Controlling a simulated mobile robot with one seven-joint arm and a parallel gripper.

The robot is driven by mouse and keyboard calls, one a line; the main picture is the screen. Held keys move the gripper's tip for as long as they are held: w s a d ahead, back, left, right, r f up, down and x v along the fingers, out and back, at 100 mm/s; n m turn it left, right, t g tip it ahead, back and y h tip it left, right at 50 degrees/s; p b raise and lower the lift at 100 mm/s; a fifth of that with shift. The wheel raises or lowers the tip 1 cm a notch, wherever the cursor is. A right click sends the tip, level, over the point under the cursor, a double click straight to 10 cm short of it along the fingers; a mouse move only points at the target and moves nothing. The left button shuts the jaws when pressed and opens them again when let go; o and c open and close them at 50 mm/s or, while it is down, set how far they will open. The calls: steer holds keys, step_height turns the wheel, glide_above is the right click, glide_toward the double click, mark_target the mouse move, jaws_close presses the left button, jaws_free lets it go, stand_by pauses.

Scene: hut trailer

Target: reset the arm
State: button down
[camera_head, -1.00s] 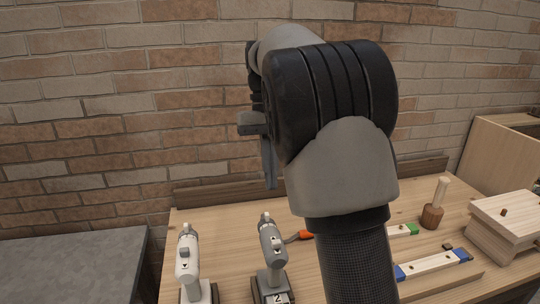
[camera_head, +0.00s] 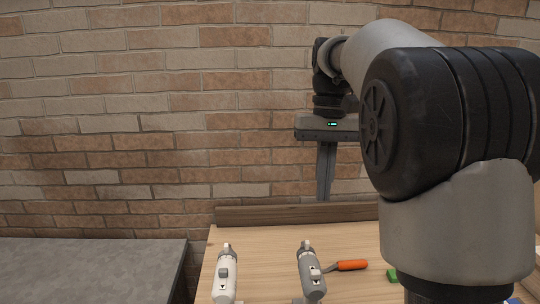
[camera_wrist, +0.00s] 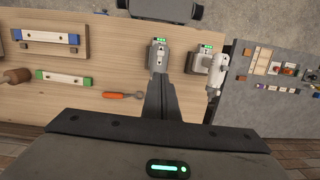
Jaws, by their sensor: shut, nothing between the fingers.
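My gripper (camera_head: 325,196) hangs fingers-down in front of the brick wall, above the back of the wooden workbench (camera_head: 350,286). Its fingers are shut with nothing between them. In the wrist view my gripper (camera_wrist: 160,78) shows as one narrow dark shape above the bench, with its tips by the grey drill (camera_wrist: 158,52). My arm covers the right side of the head view.
A white drill (camera_head: 225,280) and the grey drill (camera_head: 311,272) stand on the bench beside an orange-handled tool (camera_head: 352,265). The wrist view shows a blue-ended bar (camera_wrist: 45,37), a green-ended bar (camera_wrist: 60,77) and a grey table (camera_wrist: 260,110) holding several small items.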

steer(key=s+f+t, duration=0.3)
steer(key=s, duration=0.7)
steer(key=s+f+t, duration=0.4)
steer(key=s, duration=0.6)
steer(key=shift+s+a+f, duration=0.15)
steer(key=shift+s+a, duration=0.05)
steer(key=shift+a, duration=0.05)
